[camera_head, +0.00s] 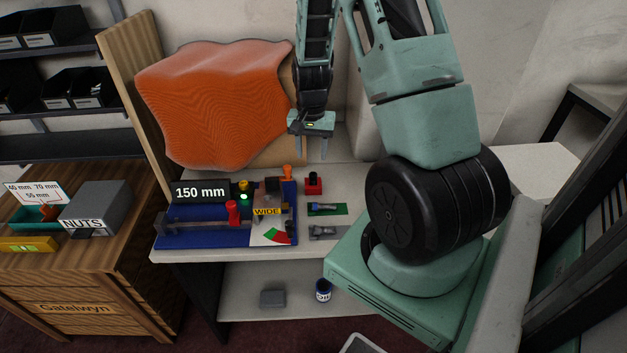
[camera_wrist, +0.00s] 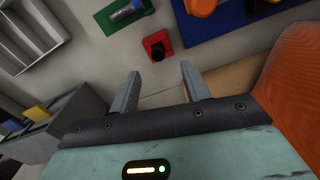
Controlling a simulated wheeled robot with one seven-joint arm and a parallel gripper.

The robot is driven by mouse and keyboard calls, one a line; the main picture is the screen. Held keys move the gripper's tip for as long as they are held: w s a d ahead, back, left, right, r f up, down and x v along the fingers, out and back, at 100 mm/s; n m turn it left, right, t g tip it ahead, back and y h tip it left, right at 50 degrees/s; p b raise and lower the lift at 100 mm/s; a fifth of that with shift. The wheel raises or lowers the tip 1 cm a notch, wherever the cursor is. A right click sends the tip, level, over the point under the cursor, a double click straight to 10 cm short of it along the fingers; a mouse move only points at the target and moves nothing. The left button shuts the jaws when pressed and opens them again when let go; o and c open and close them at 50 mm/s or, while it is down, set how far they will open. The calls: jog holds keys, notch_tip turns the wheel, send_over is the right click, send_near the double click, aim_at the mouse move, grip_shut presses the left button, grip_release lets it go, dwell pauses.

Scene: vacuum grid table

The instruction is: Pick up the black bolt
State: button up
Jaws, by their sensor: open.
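A small red block (camera_head: 313,188) stands on the table, right of the blue fixture. A dark piece that looks like the black bolt (camera_head: 312,175) sits at the top of this block. In the wrist view the red block (camera_wrist: 149,40) shows from above, with the black bolt (camera_wrist: 158,52) as a dark round end at its edge. My gripper (camera_head: 316,154) is open and empty above and behind the block, fingers pointing down. In the wrist view my gripper (camera_wrist: 160,68) has its two fingers apart, with the black bolt just beyond the gap. They do not touch it.
A green pad (camera_head: 338,209) with a grey-blue bolt and a grey pad (camera_head: 322,236) lie in front of the block. The blue fixture (camera_head: 220,240) with its "150 mm" display is at left. An orange rippled panel (camera_head: 210,100) stands behind.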

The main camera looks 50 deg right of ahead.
aim_at(313, 174)
notch_tip(313, 174, down, 2)
jog(key=shift+f, duration=0.2)
jog(key=shift+s+d+f+p, duration=0.15)
jog(key=shift+f+p, duration=0.3)
jog(key=shift+f, duration=2.1)
grip_shut()
